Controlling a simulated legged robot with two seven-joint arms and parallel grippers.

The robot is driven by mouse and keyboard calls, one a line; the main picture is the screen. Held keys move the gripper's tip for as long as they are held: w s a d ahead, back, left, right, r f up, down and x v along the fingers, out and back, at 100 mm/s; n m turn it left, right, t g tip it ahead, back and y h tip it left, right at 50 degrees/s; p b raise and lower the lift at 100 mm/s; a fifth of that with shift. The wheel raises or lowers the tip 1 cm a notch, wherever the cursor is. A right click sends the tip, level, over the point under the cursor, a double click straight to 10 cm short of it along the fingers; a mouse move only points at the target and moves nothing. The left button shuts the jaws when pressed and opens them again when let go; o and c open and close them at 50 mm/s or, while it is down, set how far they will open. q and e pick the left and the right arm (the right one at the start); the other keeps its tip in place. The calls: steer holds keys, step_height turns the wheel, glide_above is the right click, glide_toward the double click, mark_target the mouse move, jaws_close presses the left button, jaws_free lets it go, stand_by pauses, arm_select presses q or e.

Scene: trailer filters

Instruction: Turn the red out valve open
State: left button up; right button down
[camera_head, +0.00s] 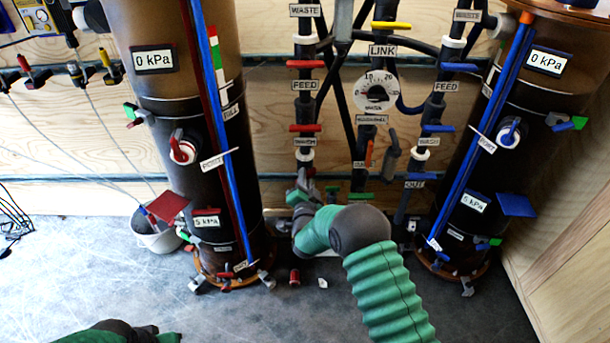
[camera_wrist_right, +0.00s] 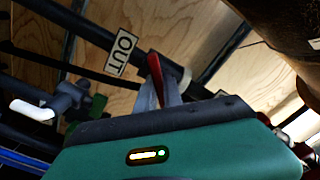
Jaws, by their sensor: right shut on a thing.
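The red out valve handle (camera_wrist_right: 156,72) shows in the right wrist view, on a dark pipe just below the white OUT label (camera_wrist_right: 122,52). My right gripper (camera_wrist_right: 160,92) is shut on this handle, with grey fingers beside its red part. In the head view my right gripper (camera_head: 304,186) is low on the left pipe column, and the arm hides the valve there.
Red feed (camera_head: 306,64) and wash (camera_head: 306,128) handles sit higher on the same pipe. Two large dark filter columns (camera_head: 160,95) stand left and right. A blue out handle (camera_head: 415,176) is to the right.

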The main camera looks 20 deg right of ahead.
steer(key=n, duration=0.2)
steer(key=n+p, duration=0.1)
steer(key=n, duration=0.2)
steer(key=shift+s+f+n+p, duration=0.1)
steer(key=shift+f+n+p, duration=0.2)
steer(key=shift+p, duration=0.1)
steer(key=shift+f+n+p, duration=0.1)
steer(key=shift+n+p, duration=0.35)
steer(key=shift+n, duration=1.35)
steer(key=c, duration=1.6)
jaws_free()
steer(key=shift+o, duration=0.6)
steer(key=shift+r, duration=0.2)
